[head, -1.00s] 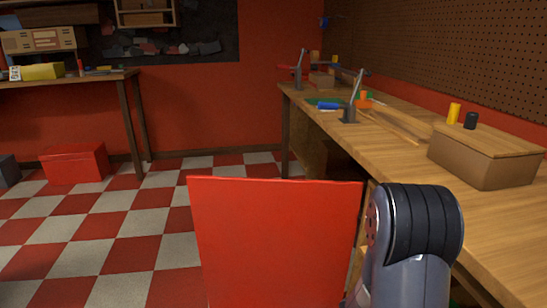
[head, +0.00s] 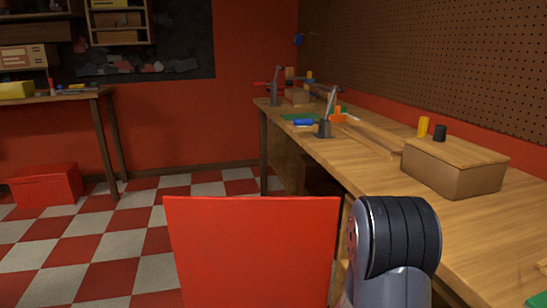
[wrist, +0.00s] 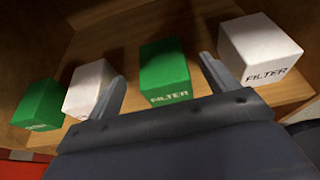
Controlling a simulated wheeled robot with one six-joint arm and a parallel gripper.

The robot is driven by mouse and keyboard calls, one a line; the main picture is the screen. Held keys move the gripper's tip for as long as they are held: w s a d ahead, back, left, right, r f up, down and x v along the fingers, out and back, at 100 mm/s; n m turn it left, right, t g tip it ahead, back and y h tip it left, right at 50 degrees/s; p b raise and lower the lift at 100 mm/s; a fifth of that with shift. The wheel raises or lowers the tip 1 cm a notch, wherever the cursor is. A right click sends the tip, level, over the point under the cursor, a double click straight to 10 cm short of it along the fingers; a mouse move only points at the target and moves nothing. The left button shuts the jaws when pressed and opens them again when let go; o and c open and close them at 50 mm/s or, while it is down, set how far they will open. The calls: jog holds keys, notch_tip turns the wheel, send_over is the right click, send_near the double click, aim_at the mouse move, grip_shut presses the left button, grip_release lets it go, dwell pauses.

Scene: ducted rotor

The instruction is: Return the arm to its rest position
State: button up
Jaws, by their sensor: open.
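My gripper (wrist: 162,70) is open in the wrist view, with one finger at each side of the picture's middle. Nothing is held between the fingers. A green filter box (wrist: 165,68) shows beyond the gap between them; I cannot tell how far away it is. A white filter box (wrist: 257,48) is to its right. Another white box (wrist: 88,86) and another green box (wrist: 45,104) are to its left. They sit on a wooden surface (wrist: 125,50). In the head view a dark, rounded arm link of mine shows at the lower right, and my gripper is hidden.
A wooden workbench (head: 370,160) runs along the right wall. It bears a cardboard box (head: 455,172), yellow (head: 423,127) and black (head: 440,133) cylinders and a clamp-like stand (head: 324,128). A red bin (head: 46,185) stands under the left table (head: 75,97). The checkered floor (head: 120,235) is clear at left.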

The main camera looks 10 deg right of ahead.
jog(key=s+a+p, duration=0.1)
jog(key=a+p, duration=0.1)
jog(key=a, duration=1)
jog(key=w+a+r+n+t+y+p, duration=0.1)
jog(key=w+a+r+n+t+p, duration=0.2)
jog(key=w+r+p, duration=0.3)
jog(key=w+a+r+n+t+y+p, duration=0.2)
jog(key=w+r+n+t+p, duration=0.2)
jog(key=r, duration=0.5)
jog(key=shift+w+a+r+t+p, duration=0.2)
jog(key=shift+w+a+t+p, duration=0.25)
jog(key=shift+w+p, duration=0.6)
jog(key=shift+s+d, duration=0.1)
jog(key=shift+s, duration=0.15)
